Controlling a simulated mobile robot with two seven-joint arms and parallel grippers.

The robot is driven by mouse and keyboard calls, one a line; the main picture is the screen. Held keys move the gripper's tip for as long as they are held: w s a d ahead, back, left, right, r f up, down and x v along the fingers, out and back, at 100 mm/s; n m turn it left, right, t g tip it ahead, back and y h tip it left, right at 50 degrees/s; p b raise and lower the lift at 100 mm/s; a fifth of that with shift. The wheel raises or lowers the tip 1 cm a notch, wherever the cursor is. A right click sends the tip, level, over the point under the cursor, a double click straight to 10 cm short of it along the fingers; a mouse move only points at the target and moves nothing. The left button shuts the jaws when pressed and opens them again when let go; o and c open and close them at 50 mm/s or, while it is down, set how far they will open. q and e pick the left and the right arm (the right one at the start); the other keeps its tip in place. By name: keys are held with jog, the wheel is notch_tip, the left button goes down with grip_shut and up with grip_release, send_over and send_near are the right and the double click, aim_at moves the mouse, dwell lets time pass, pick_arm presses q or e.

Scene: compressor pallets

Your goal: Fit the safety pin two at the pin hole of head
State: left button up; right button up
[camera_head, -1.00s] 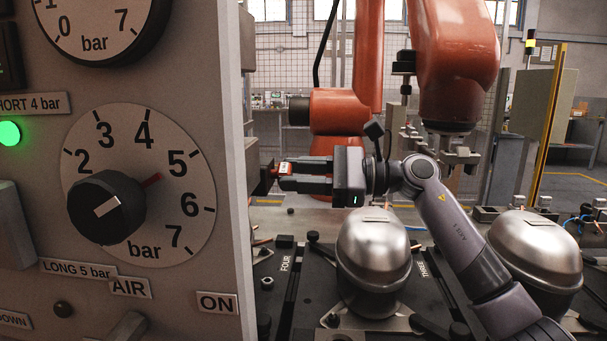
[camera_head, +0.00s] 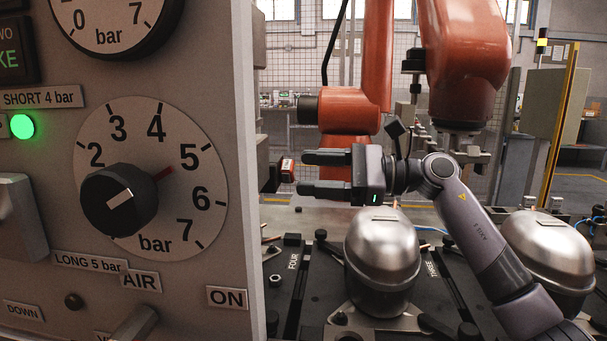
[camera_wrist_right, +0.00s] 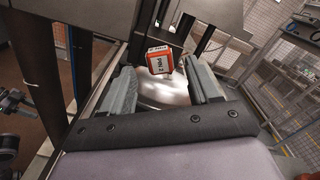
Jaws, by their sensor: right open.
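Safety pin two shows as a red tag with a white label (camera_head: 287,170) beside a dark block (camera_head: 270,178) at the panel's right side. In the right wrist view the tag (camera_wrist_right: 158,61) reads like "PIN 2" and stands ahead of the fingers, roughly centred between them. My right gripper (camera_head: 304,173) is open and empty, its fingertips just short of the tag. The pin's shaft and the pin hole are hidden, so I cannot tell how deep the pin sits. My left gripper is out of view.
The control panel (camera_head: 190,290) fills the left side. Two shiny metal domes (camera_head: 382,250) (camera_head: 548,245) stand below and to the right of my right gripper, on dark fixtures. An orange robot arm (camera_head: 465,60) stands behind.

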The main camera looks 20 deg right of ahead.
jog(key=v, duration=0.4)
jog(key=shift+s+d+b, duration=0.2)
jog(key=shift+d+b, duration=0.1)
jog(key=shift+d, duration=0.05)
jog(key=shift+s, duration=0.1)
